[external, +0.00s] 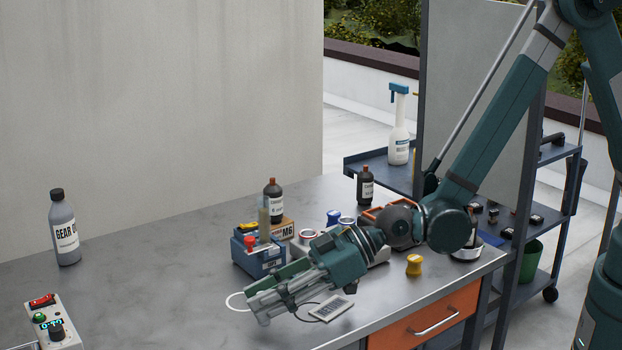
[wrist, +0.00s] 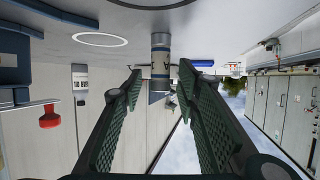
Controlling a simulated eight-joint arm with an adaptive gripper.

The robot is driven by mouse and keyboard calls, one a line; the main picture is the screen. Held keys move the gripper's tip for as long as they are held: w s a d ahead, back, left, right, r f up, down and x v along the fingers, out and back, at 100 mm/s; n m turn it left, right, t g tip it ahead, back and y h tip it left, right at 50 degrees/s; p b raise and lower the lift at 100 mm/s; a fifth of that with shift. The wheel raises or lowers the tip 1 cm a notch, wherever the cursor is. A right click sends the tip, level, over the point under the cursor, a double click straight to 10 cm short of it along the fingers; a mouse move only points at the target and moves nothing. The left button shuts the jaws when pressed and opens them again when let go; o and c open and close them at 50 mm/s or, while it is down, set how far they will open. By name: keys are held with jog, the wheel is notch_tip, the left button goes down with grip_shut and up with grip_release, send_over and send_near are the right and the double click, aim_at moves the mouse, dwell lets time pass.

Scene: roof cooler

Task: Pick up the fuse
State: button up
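In the wrist view, which is upside down, a small upright cylinder with a silver end, blue band and tan middle (wrist: 160,60) looks like the fuse. It stands on the grey table (wrist: 230,30). My gripper (wrist: 160,72) is open, its two dark green padded fingers spread to the left and right of the cylinder's line. The cylinder appears at or just past the fingertips; I cannot tell how far, and no contact shows. In the external view my gripper (external: 262,308) is low over the table's front part, and I cannot make out the fuse there.
A white ring (external: 237,302) and a keypad-like card (external: 332,307) lie close by. A gear oil bottle (external: 65,232) and control box (external: 50,324) are left. The middle-left tabletop is clear.

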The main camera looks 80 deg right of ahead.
jog(key=shift+c, duration=0.3)
jog(key=c, duration=1)
jog(key=shift+o, duration=0.2)
jog(key=shift+r, duration=0.1)
jog(key=shift+r+p, duration=1.25)
jog(key=shift+r, duration=3.65)
